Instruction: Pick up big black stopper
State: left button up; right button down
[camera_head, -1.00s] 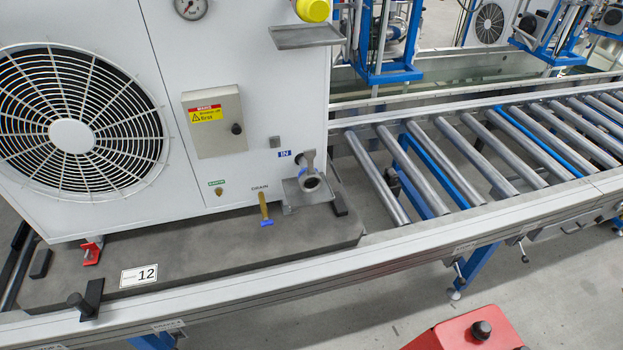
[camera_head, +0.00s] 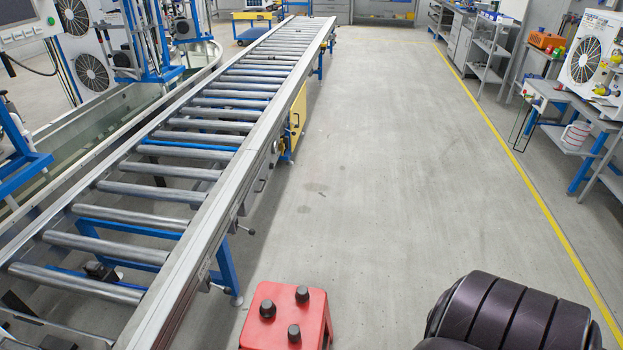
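Three black knob-like pieces stand upright on the flat top of a red block (camera_head: 262,335) at the bottom middle. One black piece (camera_head: 302,293) is at the back right, one black piece (camera_head: 267,309) at the left, and one black piece (camera_head: 294,332) at the front. They look much alike in size; I cannot tell which, if any, is the big stopper. The lower part of the red block is cut off by the picture edge. Neither of my grippers shows. A dark ribbed arm link of mine is at the lower right.
A roller conveyor (camera_head: 217,112) with a metal side rail runs from the lower left into the distance. Open grey floor (camera_head: 400,170) lies right of it, with a yellow line (camera_head: 515,165). A workbench (camera_head: 570,95) with equipment stands at the far right.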

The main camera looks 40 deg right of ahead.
aim_at(267, 310)
jog(key=z, duration=1)
